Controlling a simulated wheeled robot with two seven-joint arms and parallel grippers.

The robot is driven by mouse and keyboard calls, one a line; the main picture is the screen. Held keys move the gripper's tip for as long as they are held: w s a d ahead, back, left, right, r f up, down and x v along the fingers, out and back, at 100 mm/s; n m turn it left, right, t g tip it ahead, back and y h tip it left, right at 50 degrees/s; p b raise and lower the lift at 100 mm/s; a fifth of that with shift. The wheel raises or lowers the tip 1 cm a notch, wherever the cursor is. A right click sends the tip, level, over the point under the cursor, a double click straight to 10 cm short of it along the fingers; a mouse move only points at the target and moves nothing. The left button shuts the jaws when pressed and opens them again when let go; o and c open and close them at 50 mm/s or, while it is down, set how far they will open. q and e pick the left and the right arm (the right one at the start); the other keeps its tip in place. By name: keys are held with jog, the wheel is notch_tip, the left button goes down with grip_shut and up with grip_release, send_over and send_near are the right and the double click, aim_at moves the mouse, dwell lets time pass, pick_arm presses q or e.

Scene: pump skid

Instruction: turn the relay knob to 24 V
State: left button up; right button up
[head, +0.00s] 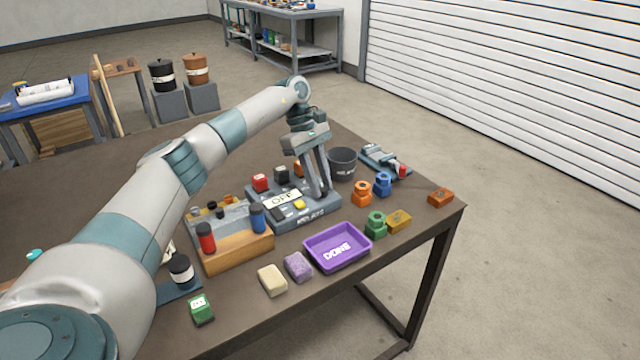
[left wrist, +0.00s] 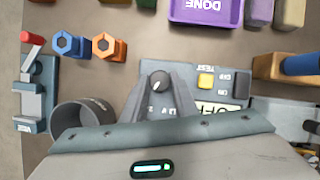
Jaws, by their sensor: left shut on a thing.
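The relay box (head: 318,213) is a grey unit on the table with an "OFF" plate and a yellow button (head: 300,205). My left gripper (head: 325,190) points down at the box's right part. In the left wrist view its fingers close on the dark round relay knob (left wrist: 158,79). A pale pointer mark shows on the knob's top. Panel markings beside the knob are partly covered by the fingers, so I cannot read the setting. In the head view the fingers hide the knob. My right gripper is not in view.
A dark cup (head: 342,163) stands close behind the gripper. A purple "DONE" tray (head: 338,263) lies in front of the box. A wooden holder (head: 240,255) with red and blue cylinders is at left. Coloured nut-like parts (head: 362,194) stand at right.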

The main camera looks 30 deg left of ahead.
pick_arm(q)
jog(key=o, duration=1)
jog(key=shift+r, duration=0.1)
jog(key=shift+w+a+r, duration=0.1)
jog(key=shift+a+r, duration=0.15)
jog(key=shift+r, duration=0.25)
jog(key=b+v, duration=0.1)
jog(key=v, duration=1.5)
jog(key=shift+r, duration=0.1)
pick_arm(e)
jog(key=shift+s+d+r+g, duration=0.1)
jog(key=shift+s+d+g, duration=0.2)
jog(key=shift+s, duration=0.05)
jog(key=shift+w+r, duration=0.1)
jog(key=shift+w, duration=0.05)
